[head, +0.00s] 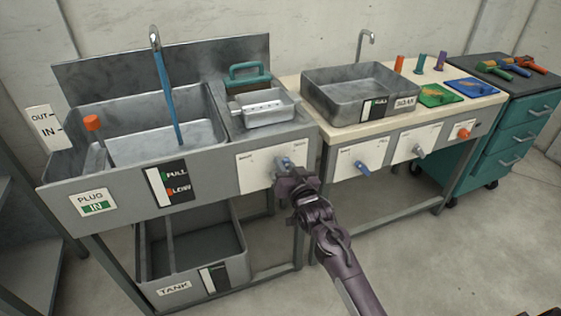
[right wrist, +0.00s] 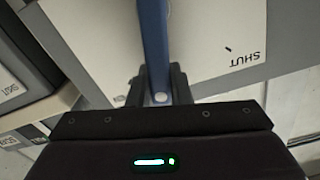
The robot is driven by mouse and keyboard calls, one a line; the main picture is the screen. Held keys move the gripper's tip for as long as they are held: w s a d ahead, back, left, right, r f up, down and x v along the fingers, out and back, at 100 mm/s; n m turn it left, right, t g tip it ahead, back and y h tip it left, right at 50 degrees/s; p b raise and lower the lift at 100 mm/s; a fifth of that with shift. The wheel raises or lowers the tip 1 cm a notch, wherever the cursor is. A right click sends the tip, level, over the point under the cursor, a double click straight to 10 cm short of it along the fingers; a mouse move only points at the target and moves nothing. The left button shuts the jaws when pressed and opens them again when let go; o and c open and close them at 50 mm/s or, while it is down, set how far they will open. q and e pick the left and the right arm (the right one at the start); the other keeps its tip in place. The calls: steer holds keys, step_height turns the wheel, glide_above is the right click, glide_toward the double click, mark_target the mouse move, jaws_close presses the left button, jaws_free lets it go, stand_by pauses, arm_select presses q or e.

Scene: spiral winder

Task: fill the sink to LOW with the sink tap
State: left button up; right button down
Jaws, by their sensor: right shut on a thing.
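The sink (head: 215,105) is a grey metal basin at the left. A blue stream (head: 168,100) runs from the sink tap's spout (head: 155,40) into it; a pale surface shows inside, its depth unclear. The level plate (head: 172,185) on its front reads FULL in green above LOW in orange. The plug sign (head: 95,203) reads PLUG IN. My right gripper (head: 285,178) is at the tap's blue lever (head: 283,161) on the white front panel. In the right wrist view its fingers (right wrist: 160,90) are shut on the blue lever (right wrist: 154,40), with SHUT printed to the right. My left gripper is out of view.
An orange-topped lever (head: 92,123) stands at the sink's left. A tank (head: 195,255) sits below. To the right, a bench holds a second basin (head: 355,90), with more levers (head: 362,167) on its front. A teal drawer cabinet (head: 515,130) stands farther right. Floor in front is clear.

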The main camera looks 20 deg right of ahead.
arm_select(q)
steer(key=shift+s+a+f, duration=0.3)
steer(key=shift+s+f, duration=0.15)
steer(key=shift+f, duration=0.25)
arm_select(e)
steer(key=shift+d+f+m, duration=0.1)
steer(key=shift+d+m, duration=0.15)
steer(key=shift+m, duration=0.25)
steer(key=c, duration=1.3)
jaws_free()
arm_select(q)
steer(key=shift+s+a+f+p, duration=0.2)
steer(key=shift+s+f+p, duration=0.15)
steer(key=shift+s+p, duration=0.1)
arm_select(e)
steer(key=s, duration=0.7)
steer(key=shift+s+d, duration=0.15)
steer(key=shift+s, duration=0.25)
